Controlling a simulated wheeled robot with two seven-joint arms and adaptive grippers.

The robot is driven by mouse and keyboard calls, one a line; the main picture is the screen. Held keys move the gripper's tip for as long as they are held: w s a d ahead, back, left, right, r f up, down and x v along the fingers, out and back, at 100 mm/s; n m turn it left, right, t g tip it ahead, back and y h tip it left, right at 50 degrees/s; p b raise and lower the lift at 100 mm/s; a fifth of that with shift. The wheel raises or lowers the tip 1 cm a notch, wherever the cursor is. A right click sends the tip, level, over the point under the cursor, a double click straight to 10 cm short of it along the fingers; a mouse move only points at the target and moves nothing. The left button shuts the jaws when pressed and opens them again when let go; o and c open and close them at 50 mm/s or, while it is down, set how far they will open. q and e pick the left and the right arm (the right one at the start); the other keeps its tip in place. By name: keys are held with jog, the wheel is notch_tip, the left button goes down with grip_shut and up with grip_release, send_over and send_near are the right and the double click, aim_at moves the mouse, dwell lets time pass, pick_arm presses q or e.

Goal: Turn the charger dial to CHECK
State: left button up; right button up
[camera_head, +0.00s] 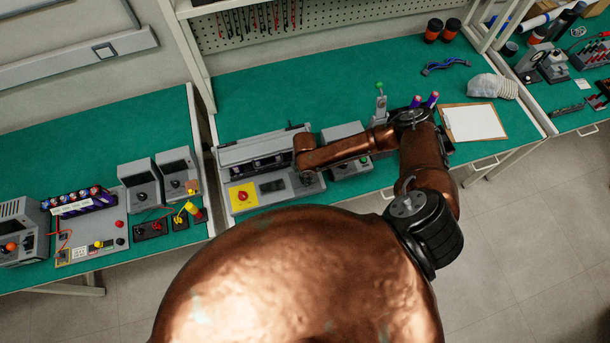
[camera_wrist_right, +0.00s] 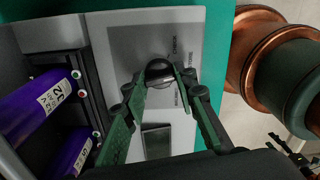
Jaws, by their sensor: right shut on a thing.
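The charger (camera_head: 232,158) is a grey unit on the green bench in the head view. Its pale panel (camera_wrist_right: 120,38) fills the middle of the right wrist view. The round dark dial (camera_wrist_right: 158,70) sits on this panel, with small labels at its right that are hard to read. My right gripper (camera_wrist_right: 161,77) has its green-padded fingers on either side of the dial and is shut on it. Which label the dial points to, I cannot tell. In the head view my right arm hides the dial and most of the gripper (camera_head: 308,179). My left gripper is out of view.
Purple cells (camera_wrist_right: 38,98) lie in the charger bays beside the panel. A red knob on a yellow plate (camera_head: 236,204) is at the charger's front left. Grey boxes (camera_head: 139,183) stand on the left bench.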

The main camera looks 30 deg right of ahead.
jog(key=n+p, duration=0.1)
jog(key=n, duration=0.3)
jog(key=shift+r+n, duration=0.1)
jog(key=shift+n, duration=0.2)
jog(key=n+p, duration=0.1)
jog(key=n, duration=0.3)
jog(key=shift+s+n, duration=0.1)
jog(key=shift+n, duration=0.3)
jog(key=o, duration=1.2)
jog(key=shift+c, duration=0.2)
jog(key=shift+r, duration=0.1)
notch_tip(320, 180, up, 12)
jog(key=shift+f, duration=0.2)
